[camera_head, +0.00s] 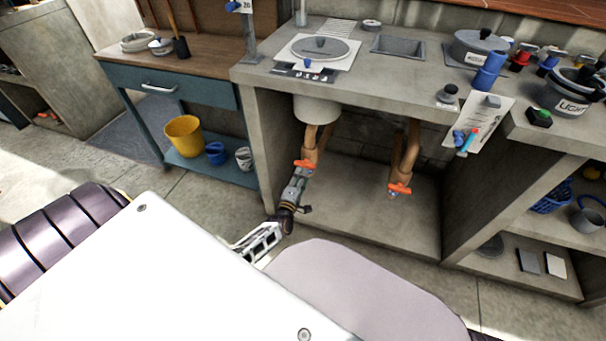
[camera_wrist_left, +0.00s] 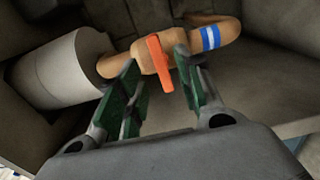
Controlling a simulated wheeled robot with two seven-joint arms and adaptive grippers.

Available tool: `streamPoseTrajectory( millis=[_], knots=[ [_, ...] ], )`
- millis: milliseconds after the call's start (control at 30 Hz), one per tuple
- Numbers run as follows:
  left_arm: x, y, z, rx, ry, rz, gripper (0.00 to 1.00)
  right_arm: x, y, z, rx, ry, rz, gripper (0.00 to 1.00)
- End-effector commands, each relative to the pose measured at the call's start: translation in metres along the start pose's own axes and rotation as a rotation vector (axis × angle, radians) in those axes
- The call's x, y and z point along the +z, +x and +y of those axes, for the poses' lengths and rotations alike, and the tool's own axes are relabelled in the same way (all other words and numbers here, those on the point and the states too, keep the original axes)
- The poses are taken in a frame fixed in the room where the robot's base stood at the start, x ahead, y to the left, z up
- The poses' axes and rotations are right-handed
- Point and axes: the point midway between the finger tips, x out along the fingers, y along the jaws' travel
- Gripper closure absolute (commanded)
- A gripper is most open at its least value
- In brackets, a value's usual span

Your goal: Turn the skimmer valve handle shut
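Two orange valve handles sit on copper-brown pipes under the counter. One is the left handle (camera_head: 304,164), below a white-grey cylinder (camera_head: 317,109); the other is the right handle (camera_head: 400,188). No label tells me which is the skimmer valve. My left gripper (camera_head: 299,174) reaches up to the left handle. In the left wrist view, its green-padded fingers are apart, one each side of the orange handle (camera_wrist_left: 161,66). I cannot tell whether either finger touches it. A pipe with a blue and white band (camera_wrist_left: 210,38) lies beyond. My right gripper is not in view.
The counter's left wall (camera_head: 262,150) stands close to my left arm. A teal bench (camera_head: 160,95) with a yellow bucket (camera_head: 184,135) is on the left. The bay floor (camera_head: 345,215) is clear. Shelves with a blue basket (camera_head: 552,196) are on the right.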

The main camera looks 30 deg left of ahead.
Motion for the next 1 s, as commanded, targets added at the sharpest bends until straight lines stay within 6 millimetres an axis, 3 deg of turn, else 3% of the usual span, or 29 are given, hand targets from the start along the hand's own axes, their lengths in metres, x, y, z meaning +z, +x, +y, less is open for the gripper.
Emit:
streamPoseTrajectory(
  millis=[500,1000],
  knots=[
    [0.000,-0.043,0.000,-0.001,0.001,0.000,0.64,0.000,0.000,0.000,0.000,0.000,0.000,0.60],
    [0.000,-0.049,0.000,0.000,0.001,0.000,0.64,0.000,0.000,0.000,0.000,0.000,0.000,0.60]
  ],
)
